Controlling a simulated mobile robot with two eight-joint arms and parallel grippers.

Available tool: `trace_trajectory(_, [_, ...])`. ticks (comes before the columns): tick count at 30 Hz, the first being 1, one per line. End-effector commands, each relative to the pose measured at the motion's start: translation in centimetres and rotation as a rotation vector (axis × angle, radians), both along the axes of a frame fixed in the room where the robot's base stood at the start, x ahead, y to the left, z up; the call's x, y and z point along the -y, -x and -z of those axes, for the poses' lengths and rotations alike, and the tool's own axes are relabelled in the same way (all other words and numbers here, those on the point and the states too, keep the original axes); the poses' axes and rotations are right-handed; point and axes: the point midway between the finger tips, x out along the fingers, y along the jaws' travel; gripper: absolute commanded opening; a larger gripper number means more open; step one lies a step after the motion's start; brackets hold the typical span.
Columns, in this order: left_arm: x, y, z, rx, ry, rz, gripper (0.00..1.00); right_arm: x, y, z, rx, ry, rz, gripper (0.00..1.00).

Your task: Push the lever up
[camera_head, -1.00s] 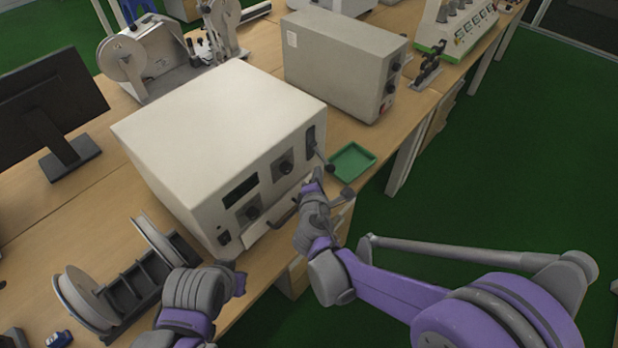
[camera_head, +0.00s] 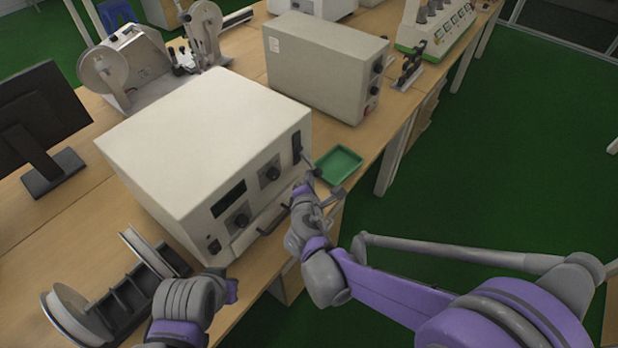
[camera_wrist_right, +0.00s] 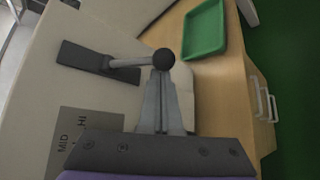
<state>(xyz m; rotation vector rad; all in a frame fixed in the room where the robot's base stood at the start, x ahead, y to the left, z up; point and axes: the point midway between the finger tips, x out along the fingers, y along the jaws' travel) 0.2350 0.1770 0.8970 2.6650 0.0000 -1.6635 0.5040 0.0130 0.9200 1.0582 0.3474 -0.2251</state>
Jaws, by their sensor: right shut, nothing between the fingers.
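The lever (camera_head: 309,163) sticks out of a dark slot at the right end of the front of a large cream box (camera_head: 205,135). In the right wrist view the grey lever arm (camera_wrist_right: 128,62) ends in a round black knob (camera_wrist_right: 163,60). My right gripper (camera_head: 304,188) is shut and empty, just below the knob in the head view. In the wrist view its fingertips (camera_wrist_right: 160,76) meet the knob's edge; I cannot tell whether they touch. A label with "MID" and "HI" (camera_wrist_right: 85,140) lies beside the slot. My left gripper (camera_head: 232,289) is near the box's lower left front; its jaws are unclear.
A green tray (camera_head: 338,166) lies on the wooden bench right of the lever. A dark handle (camera_head: 272,222) and knobs are on the box front. A spool rack (camera_head: 130,300) stands at front left, a second cream box (camera_head: 325,70) behind. Green floor (camera_head: 480,170) is open at right.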

Motion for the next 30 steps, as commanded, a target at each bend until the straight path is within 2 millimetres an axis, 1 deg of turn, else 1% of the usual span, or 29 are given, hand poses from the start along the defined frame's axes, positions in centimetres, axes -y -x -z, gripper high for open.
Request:
trace_trajectory(14, [0.0, -0.1, -0.6, 0.003, 0.000, 0.000, 0.00, 0.4, 0.3, -0.9, -0.073, 0.099, 0.001, 0.00])
trace_trajectory(20, [0.0, -0.3, -1.2, 0.006, 0.000, 0.000, 0.00, 0.7, 0.5, -2.0, -0.156, 0.214, 0.000, 0.00])
trace_trajectory(30, [0.0, -0.6, -2.2, 0.011, 0.000, 0.000, 0.00, 1.1, 0.8, -4.3, -0.346, 0.477, 0.000, 0.00])
